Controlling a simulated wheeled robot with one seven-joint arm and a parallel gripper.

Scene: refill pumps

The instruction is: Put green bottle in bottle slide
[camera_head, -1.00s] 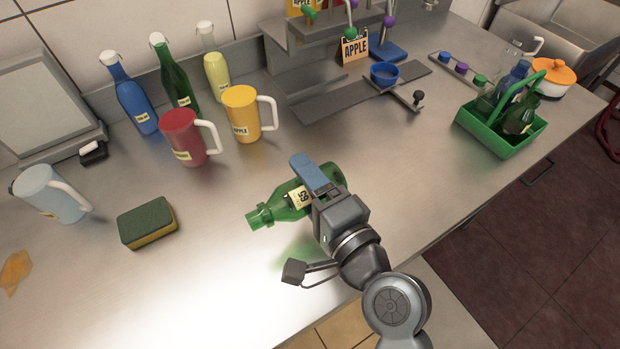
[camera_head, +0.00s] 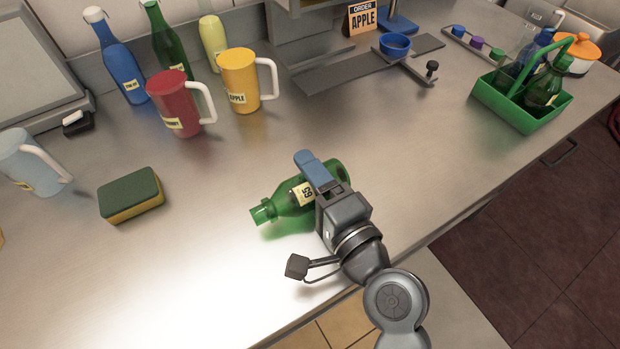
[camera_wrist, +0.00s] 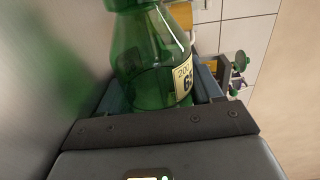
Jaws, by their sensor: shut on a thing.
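The green bottle (camera_head: 290,198) lies on its side in my gripper (camera_head: 320,172), its open neck pointing left and a pale label on its body. The jaws are shut across the bottle's body. In the wrist view the bottle (camera_wrist: 150,60) stands between the two fingers. It is low over the steel counter; I cannot tell whether it touches. The bottle slide seems to be the grey metal rail (camera_head: 345,72) at the back, with a blue cup (camera_head: 394,45) on it.
A red pitcher (camera_head: 173,105), a yellow pitcher (camera_head: 240,82) and a sponge (camera_head: 130,194) stand left of my gripper. A green carrier (camera_head: 515,105) with bottles stands at right. The counter between my gripper and the rail is clear.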

